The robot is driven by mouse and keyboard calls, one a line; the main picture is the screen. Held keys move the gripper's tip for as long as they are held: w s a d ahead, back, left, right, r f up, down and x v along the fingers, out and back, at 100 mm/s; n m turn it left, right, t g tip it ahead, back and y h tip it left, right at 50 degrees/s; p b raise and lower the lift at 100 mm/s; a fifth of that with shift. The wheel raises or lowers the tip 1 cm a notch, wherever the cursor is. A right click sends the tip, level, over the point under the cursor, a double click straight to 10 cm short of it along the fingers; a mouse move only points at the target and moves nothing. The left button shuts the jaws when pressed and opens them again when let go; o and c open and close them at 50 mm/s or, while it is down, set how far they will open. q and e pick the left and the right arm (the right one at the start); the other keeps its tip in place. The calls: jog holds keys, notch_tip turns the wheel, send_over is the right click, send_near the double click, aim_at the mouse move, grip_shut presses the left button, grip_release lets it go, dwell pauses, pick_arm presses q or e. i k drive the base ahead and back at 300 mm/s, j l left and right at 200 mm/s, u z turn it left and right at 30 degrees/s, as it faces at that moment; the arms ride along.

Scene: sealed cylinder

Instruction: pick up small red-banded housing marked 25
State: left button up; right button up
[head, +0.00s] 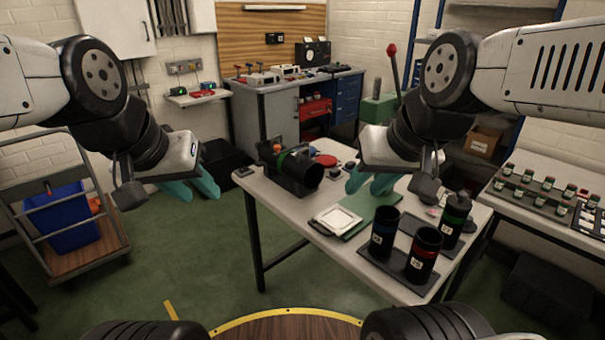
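The red-banded housing (423,256) is a black open-topped cylinder with a white label, too small to read surely. It stands upright on a dark tray (385,263) at the table's near right. A blue-banded housing (383,236) stands to its left, and a green-banded one (454,219) with a top fitting stands behind it to the right. My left gripper (197,190) is open and empty, over the floor left of the table. My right gripper (367,185) is open and empty above the table, behind and left of the housings.
A side bench (555,225) holds several small jars. A cart (75,265) with a blue bin stands left. The floor between is clear.

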aim_at(423, 257)
jog(key=z, duration=1.35)
